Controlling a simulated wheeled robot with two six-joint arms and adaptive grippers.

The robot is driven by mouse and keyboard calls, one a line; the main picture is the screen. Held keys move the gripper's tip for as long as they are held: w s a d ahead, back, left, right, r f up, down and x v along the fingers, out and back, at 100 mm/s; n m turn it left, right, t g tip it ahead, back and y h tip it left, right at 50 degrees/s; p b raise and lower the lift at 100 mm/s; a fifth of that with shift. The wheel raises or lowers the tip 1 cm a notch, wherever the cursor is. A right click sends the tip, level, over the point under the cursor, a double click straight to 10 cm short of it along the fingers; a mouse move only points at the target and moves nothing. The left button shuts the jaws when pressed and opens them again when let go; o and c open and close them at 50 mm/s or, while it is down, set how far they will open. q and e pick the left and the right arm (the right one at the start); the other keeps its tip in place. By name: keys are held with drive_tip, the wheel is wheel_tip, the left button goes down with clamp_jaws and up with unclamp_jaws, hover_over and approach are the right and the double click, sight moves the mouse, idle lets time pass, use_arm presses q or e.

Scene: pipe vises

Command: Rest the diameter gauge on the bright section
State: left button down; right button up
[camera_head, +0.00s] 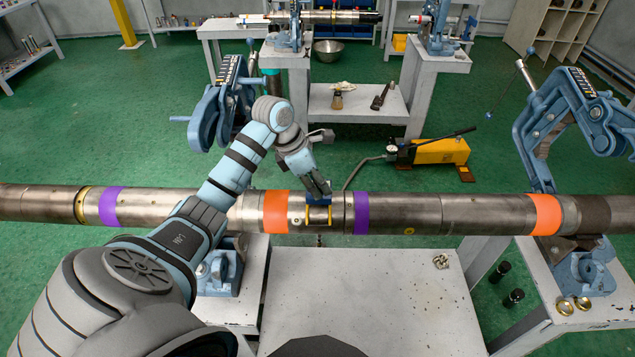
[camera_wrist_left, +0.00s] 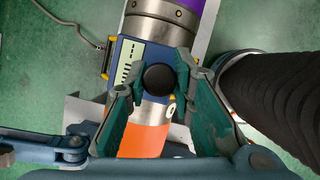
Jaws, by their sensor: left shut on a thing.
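The diameter gauge, a blue block with yellow edges and a black knob, shows at the pipe in the head view (camera_head: 318,201) and in the left wrist view (camera_wrist_left: 132,62). My left gripper (camera_head: 318,190) is above it, with its fingers (camera_wrist_left: 160,80) closed around the black knob. The gauge lies across the bright steel section (camera_head: 297,214) between an orange band (camera_head: 276,212) and a purple band (camera_head: 361,212). Its yellow-edged parts come down over the near side. I cannot tell whether its underside touches the pipe. My right gripper is not in view.
The long pipe (camera_head: 480,214) spans the whole view. A blue vise (camera_head: 215,110) stands open at left, another (camera_head: 570,110) at right. A yellow hand pump (camera_head: 440,151) is on the floor behind. The white bench top (camera_head: 370,300) in front is mostly clear.

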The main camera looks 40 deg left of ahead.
use_arm(q)
drive_tip(key=shift+f, duration=0.25)
drive_tip(key=c, duration=1.3)
unclamp_jaws()
drive_tip(key=shift+r, duration=0.1)
wheel_tip(320, 180, up, 7)
drive_tip(key=p, duration=0.5)
idle(0.5)
